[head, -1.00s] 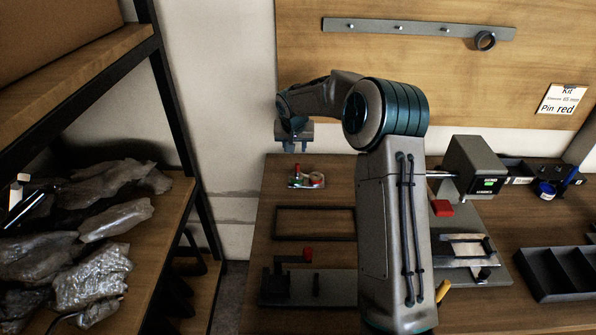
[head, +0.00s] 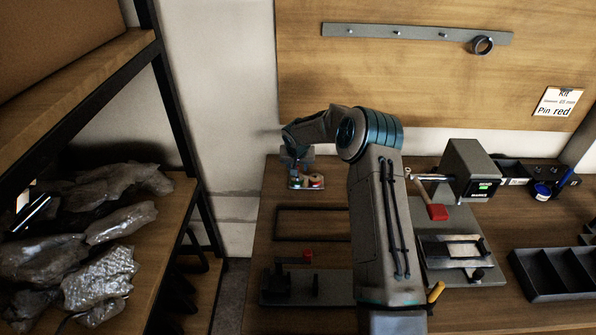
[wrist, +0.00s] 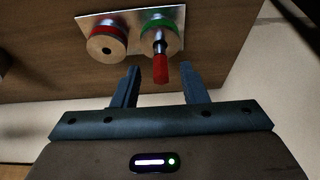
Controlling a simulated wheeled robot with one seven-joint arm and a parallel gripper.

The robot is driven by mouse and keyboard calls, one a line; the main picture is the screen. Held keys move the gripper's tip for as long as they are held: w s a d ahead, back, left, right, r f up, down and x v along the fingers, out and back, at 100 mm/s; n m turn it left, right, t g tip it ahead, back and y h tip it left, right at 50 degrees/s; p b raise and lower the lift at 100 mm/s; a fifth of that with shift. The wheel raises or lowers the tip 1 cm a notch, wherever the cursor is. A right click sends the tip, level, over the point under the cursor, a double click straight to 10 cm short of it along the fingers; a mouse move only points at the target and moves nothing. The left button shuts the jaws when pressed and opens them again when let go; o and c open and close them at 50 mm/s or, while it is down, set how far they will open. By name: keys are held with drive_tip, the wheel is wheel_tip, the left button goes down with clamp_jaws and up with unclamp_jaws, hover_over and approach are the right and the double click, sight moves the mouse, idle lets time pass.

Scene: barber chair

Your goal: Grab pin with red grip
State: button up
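The pin with the red grip (wrist: 160,66) shows in the wrist view, its red end pointing toward my gripper. Its metal shaft meets a round piece with a green ring (wrist: 157,27) on a pale plate (wrist: 128,14). I cannot tell if the pin is in the piece or lies against it. My gripper (wrist: 160,70) is open and empty; in the picture the red grip lies between its fingertips, with no visible contact. In the head view my gripper (head: 298,157) is just above the small plate (head: 293,185) at the bench's back left. The pin is not clear there.
A round piece with a red ring (wrist: 105,38) sits beside the green one. An empty dark frame (head: 312,238) and a dark fixture with a red part (head: 307,256) lie nearer. A grey machine with a red-knobbed lever (head: 437,212) stands right. A shelf with bagged items (head: 100,230) is left.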

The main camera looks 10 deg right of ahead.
drive_tip(key=shift+w+f, duration=0.2)
drive_tip(key=shift+f, duration=0.3)
drive_tip(key=shift+c, duration=0.3)
clamp_jaws()
